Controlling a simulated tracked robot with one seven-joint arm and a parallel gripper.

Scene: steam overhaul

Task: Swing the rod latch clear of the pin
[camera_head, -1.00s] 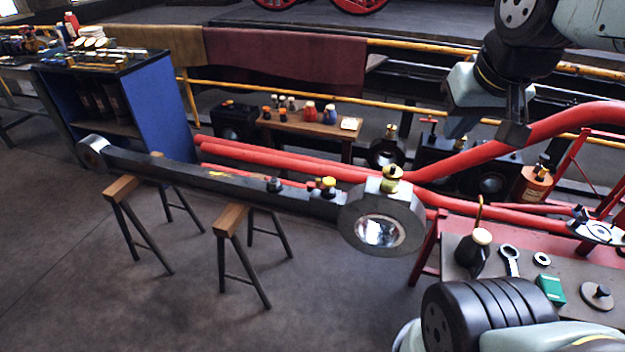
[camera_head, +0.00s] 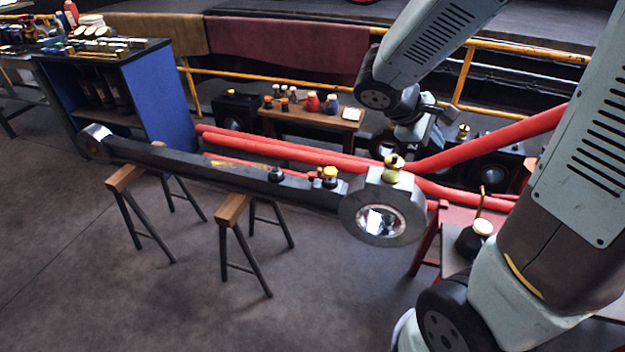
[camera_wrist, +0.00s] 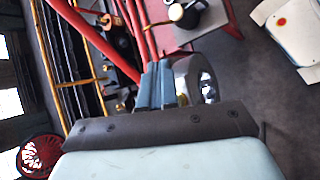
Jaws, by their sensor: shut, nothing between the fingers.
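A long dark connecting rod (camera_head: 220,178) lies across two wooden trestles. Its round big end (camera_head: 352,214) has a bright bore and a brass cap on top. A yellow-topped knob (camera_head: 330,173) and a dark knob (camera_head: 276,174) stand on the rod's upper face. I cannot tell which small part is the latch or the pin. My gripper (camera_wrist: 159,75) is shut and empty in the wrist view, with the big end (camera_wrist: 181,78) just right of its fingers. In the head view it hangs behind and above the big end, its fingertips unclear.
Thick red rods (camera_head: 290,153) run behind the connecting rod. A red-framed bench (camera_head: 424,240) with a dark oil can (camera_head: 470,240) stands at right, partly hidden by my arm. A blue cabinet (camera_head: 165,105) and yellow rails (camera_head: 189,90) stand farther back. Floor in front is clear.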

